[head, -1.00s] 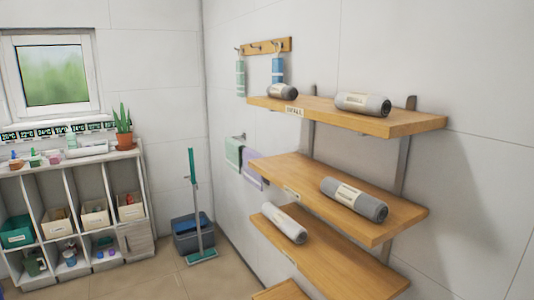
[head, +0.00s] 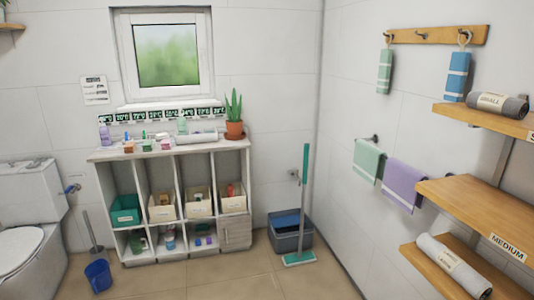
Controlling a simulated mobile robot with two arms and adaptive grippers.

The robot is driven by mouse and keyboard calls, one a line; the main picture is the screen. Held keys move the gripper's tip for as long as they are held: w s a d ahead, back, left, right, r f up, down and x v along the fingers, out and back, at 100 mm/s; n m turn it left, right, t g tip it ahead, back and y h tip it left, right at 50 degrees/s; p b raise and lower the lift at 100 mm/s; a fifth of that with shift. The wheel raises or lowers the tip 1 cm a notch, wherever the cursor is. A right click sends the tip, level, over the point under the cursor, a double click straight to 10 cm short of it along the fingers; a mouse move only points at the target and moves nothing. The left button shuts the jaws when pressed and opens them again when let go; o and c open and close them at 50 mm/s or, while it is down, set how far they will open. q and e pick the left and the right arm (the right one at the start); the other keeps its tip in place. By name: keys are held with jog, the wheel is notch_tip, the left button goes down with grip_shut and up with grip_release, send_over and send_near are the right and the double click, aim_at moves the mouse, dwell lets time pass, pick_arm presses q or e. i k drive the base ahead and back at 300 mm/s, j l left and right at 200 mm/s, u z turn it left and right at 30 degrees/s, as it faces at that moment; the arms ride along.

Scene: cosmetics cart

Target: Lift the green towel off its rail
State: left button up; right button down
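The green towel (head: 368,162) hangs folded over a rail (head: 375,139) on the right-hand wall, in the right half of the head view. It is pale green, and its lower edge hangs free. A purple towel (head: 405,184) hangs beside it, to its right and nearer to me. The rail's dark end shows above the green towel; the rest is covered by the towels. Neither of my grippers is in view.
Wooden shelves (head: 470,193) with rolled towels jut from the right wall, near the rail. A grey bucket (head: 290,236) and a green mop (head: 305,180) stand in the corner. A cubby cabinet (head: 180,255) lines the back wall. The floor (head: 220,282) before it is clear.

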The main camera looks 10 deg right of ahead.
aim_at(367, 162)
jog(key=i+j+u, duration=0.5)
jog(key=i+u, duration=0.35)
jog(key=i+z, duration=0.35)
jog(key=i+j+z, duration=0.1)
jog(key=i+z, duration=0.3)
jog(key=i, duration=0.15)
jog(key=i+j+z, duration=0.35)
jog(key=i+l, duration=0.05)
jog(key=l, duration=0.05)
